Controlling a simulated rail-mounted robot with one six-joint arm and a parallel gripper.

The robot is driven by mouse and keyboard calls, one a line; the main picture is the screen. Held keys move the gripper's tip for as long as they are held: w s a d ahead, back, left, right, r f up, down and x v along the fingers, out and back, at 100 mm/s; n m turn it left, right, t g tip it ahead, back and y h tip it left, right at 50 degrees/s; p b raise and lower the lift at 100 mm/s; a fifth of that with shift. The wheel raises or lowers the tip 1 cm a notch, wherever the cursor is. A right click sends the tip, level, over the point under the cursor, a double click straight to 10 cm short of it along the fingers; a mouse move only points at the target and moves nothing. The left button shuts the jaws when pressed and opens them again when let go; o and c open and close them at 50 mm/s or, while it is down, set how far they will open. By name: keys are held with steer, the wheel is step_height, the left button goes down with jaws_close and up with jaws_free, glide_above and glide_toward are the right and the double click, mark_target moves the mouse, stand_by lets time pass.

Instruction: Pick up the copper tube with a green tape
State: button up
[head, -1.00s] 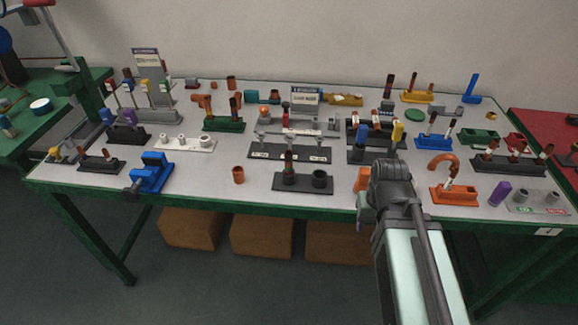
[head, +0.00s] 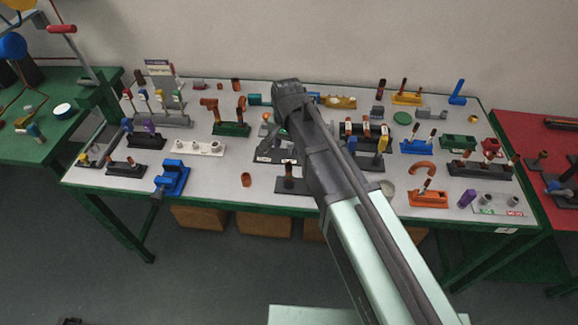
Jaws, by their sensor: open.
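A short upright copper tube (head: 288,171) stands in a black holder (head: 292,186) near the table's front middle; its band looks dark greenish, but it is too small to be sure. Other brown tubes stand in holders, such as the dark green one (head: 231,130) and the blue one (head: 419,147); their tape colours are hard to tell. My gripper (head: 277,147) appears as a small grey shape below the end of my arm, open, over the black rack just behind the upright tube. No held object shows. My arm hides part of the black holder and rack.
Bare tabletop shows around the copper ring.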

mark_target(289, 165)
step_height(289, 165, down, 11)
steer(key=b, duration=1.1)
steer(key=shift+d+f, duration=0.1)
steer(key=shift+f, duration=0.05)
steer(key=shift+r, duration=0.25)
steer(key=shift+c, duration=0.3)
steer(key=c, duration=0.8)
step_height(289, 165, up, 20)
steer(key=p, duration=2)
